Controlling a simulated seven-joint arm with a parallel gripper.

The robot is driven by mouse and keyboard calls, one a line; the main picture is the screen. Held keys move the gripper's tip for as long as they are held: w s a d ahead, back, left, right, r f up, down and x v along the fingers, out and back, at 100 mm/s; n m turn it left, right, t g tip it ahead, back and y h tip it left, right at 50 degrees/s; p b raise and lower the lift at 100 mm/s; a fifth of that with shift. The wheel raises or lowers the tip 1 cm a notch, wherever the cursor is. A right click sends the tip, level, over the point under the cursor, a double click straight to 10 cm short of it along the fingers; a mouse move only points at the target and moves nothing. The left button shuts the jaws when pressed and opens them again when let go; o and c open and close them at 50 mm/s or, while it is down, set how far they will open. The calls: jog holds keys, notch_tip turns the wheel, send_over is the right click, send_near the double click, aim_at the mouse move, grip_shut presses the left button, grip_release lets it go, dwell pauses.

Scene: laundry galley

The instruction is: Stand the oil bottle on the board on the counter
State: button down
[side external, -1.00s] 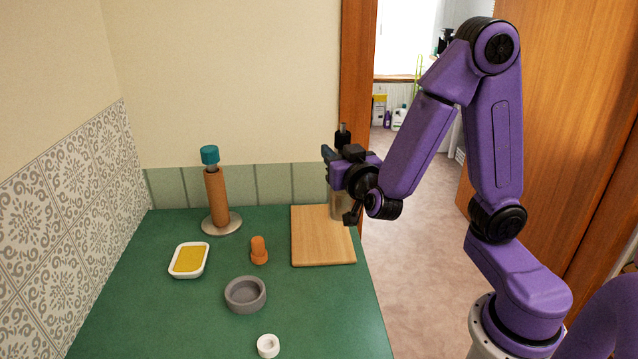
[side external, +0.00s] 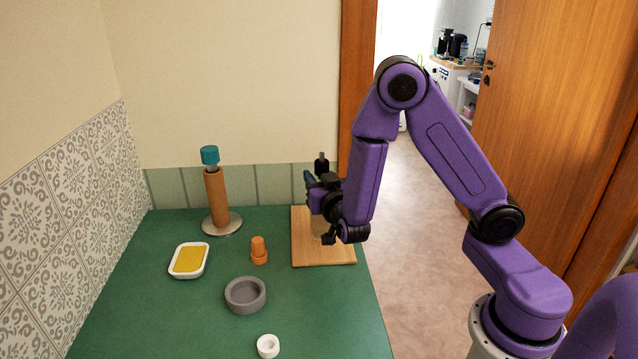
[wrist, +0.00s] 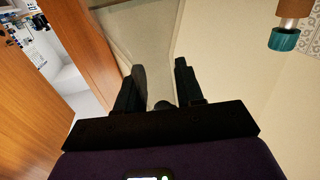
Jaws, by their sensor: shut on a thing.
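My gripper (side external: 318,190) is shut on the oil bottle, which it holds upright over the wooden board. The bottle's dark top (side external: 321,164) stands above the fingers. Its pale lower body (side external: 318,230) shows partly below them, and the rest is hidden by the gripper. The board (side external: 306,256) lies flat at the right edge of the green counter. I cannot tell whether the bottle's base touches the board. In the wrist view the two dark fingers of my gripper (wrist: 162,82) show, with a small dark round part between them that may be the bottle's top.
A brown cylinder with a teal top (side external: 216,197) stands on a round metal base at the back left. A white dish with yellow inside (side external: 189,260), an orange stopper-like piece (side external: 259,252), a grey bowl (side external: 245,296) and a white ring (side external: 268,346) are on the counter (side external: 150,320).

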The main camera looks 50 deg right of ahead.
jog(key=shift+f, duration=0.75)
jog(key=c, duration=0.7)
grip_release()
